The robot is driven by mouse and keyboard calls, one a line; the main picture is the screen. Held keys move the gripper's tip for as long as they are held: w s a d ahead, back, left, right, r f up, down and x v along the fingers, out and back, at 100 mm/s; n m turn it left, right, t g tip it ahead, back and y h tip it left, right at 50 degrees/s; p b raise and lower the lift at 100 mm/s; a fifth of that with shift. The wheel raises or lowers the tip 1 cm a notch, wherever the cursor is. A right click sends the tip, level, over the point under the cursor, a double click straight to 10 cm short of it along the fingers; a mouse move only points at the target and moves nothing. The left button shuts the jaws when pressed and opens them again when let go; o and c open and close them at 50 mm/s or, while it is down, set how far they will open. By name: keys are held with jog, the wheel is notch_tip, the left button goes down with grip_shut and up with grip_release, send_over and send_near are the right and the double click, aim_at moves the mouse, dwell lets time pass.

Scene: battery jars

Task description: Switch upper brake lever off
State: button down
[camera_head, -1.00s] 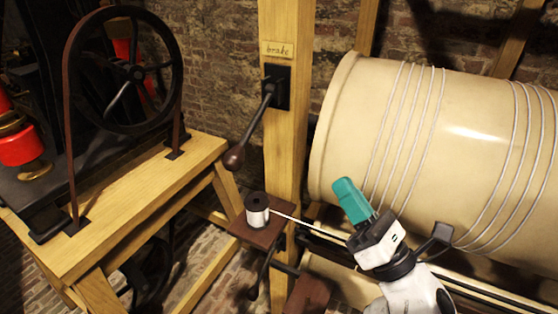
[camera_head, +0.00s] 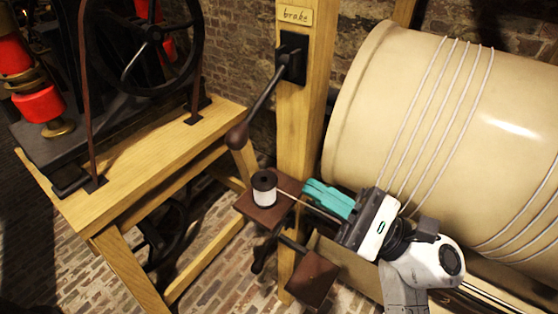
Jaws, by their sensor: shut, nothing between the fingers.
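The upper brake lever (camera_head: 262,102) is a dark rod with a brown knob at its lower end. It slants down to the left from a black plate on the wooden post, under a sign that reads "brake" (camera_head: 295,16). My gripper (camera_head: 308,192) has teal fingers, shut and empty. It points left, below and to the right of the lever knob, apart from it. The fingertips are close to the right side of the post, near a small brown shelf.
A large cream drum (camera_head: 400,110) fills the right. A wooden bench (camera_head: 150,165) with a black wheel stands left. A brown pedal-like block (camera_head: 312,277) sits low.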

jog(key=p+x, duration=0.3)
jog(key=x, duration=0.7)
jog(key=shift+s, duration=0.1)
